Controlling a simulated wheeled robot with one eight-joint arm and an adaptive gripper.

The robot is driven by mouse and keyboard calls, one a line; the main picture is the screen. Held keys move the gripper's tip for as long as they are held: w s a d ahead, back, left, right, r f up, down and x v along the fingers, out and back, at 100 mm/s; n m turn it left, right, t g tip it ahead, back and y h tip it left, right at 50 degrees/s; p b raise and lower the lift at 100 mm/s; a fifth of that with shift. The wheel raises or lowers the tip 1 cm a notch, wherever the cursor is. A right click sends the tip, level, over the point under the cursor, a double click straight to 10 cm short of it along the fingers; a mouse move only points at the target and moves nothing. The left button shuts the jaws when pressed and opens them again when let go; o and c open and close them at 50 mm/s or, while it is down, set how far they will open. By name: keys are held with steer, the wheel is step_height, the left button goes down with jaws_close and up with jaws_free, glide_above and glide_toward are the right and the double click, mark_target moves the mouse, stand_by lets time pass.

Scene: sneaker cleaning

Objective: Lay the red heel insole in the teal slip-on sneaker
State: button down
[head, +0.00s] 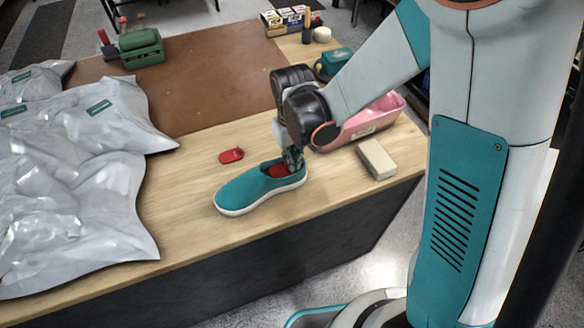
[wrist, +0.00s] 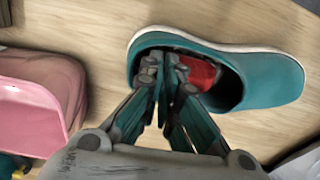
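The teal slip-on sneaker (head: 245,190) stands upright on the wooden tabletop near the front edge, toe to the left. My gripper (head: 293,158) reaches down into the heel end of the opening. In the wrist view its fingertips (wrist: 163,72) are close together and appear shut on the insole's rear edge. The fingers hide that edge and the inner heel.
A small flat red item (head: 231,155) lies behind the sneaker. A beige block (head: 377,159) and a pink bin (head: 375,117) stand to the right. Grey plastic bags (head: 75,180) cover the left side. A brown mat (head: 190,80) and green case (head: 141,48) are farther back.

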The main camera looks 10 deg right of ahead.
steer(key=shift+f+b, duration=0.75)
steer(key=shift+f, duration=0.85)
steer(key=shift+f, duration=0.2)
steer(key=c, duration=2.1)
jaws_free()
steer(key=shift+r, duration=0.2)
step_height(320, 180, up, 12)
steer(key=p, duration=0.3)
